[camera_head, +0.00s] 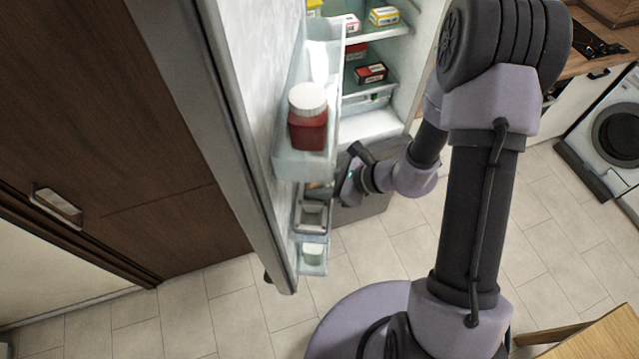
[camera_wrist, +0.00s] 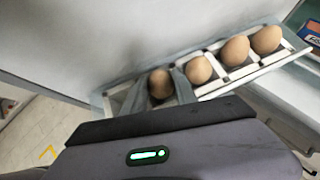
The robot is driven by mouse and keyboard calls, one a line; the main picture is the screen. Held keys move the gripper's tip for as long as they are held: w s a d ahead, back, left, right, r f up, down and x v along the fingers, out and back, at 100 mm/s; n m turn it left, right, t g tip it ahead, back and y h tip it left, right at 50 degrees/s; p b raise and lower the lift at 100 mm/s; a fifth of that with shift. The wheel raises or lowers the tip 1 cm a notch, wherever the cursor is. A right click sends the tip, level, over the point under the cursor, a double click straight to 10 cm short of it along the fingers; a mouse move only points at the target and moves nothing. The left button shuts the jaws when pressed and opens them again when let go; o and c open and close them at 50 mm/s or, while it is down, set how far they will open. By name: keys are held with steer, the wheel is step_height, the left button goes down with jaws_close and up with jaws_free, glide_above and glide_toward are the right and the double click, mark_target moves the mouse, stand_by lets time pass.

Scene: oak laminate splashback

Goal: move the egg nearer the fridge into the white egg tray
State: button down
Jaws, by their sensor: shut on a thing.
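In the wrist view, my gripper (camera_wrist: 159,87) is shut on a brown egg (camera_wrist: 160,83), with one grey finger on each side of it. The held egg is over the left end of the white egg tray (camera_wrist: 240,73). I cannot tell whether it touches the tray. Three other brown eggs, one nearest the held egg (camera_wrist: 198,70), one in the middle (camera_wrist: 235,51) and one farthest right (camera_wrist: 267,39), sit in a row in the tray. In the head view my gripper is at the open fridge door's lower shelves, and its fingertips are hard to make out.
The open fridge door (camera_head: 245,110) stands left of my arm. A red jar with a white lid (camera_head: 308,118) is on a door shelf above my gripper. A small pale jar (camera_head: 313,254) sits on the lowest shelf. Boxes (camera_head: 371,73) stand inside the fridge.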

steer(key=shift+f+b, duration=0.4)
steer(key=shift+b, duration=0.05)
stand_by(0.3)
steer(key=c, duration=0.9)
jaws_free()
